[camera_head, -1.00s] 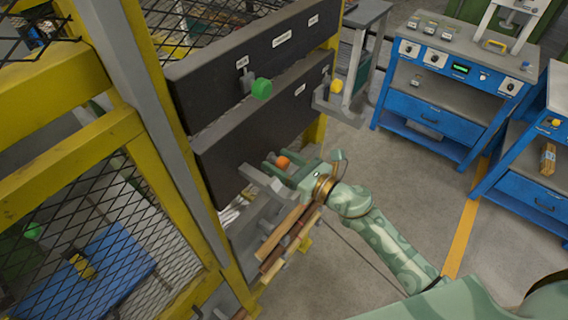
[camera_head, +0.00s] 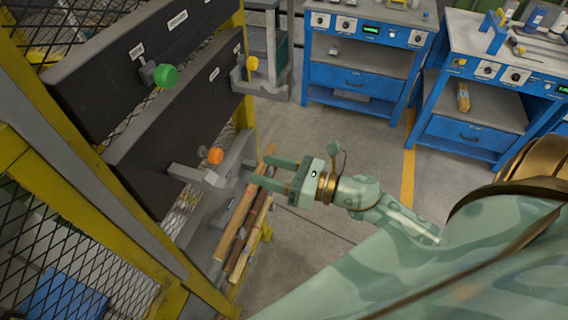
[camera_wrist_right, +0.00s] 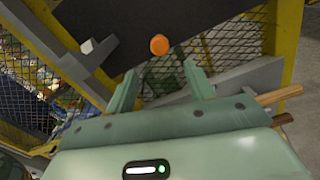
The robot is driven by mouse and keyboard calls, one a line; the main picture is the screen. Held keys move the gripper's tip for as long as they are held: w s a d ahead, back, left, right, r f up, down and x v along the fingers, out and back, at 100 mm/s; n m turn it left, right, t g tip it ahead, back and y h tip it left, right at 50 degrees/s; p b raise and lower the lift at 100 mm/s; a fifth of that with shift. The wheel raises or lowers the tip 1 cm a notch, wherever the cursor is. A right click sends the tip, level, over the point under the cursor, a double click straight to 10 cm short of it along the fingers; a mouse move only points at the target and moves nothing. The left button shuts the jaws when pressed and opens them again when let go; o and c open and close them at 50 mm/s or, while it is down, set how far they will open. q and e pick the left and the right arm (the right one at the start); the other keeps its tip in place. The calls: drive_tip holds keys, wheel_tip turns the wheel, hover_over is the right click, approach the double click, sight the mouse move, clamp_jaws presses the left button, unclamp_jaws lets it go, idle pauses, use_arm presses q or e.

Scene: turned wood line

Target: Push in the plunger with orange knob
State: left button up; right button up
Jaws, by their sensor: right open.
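The orange knob (camera_head: 215,156) of the plunger sits at the front of the lower dark panel (camera_head: 160,120), above a grey bracket (camera_head: 198,175). My right gripper (camera_head: 266,172) is open and empty, to the right of the knob and apart from it. In the right wrist view the orange knob (camera_wrist_right: 159,45) shows beyond and between the two open fingers (camera_wrist_right: 163,82). The plunger's rod is hidden behind the knob there. My left gripper is not in view.
Wooden rods (camera_head: 243,225) lie on a rack below the bracket. Yellow frame posts and mesh stand at the left. Blue workbenches (camera_head: 365,78) stand behind, with open floor between.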

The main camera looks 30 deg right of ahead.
drive_tip(key=shift+b+v, duration=0.3)
drive_tip(key=shift+v, duration=1.3)
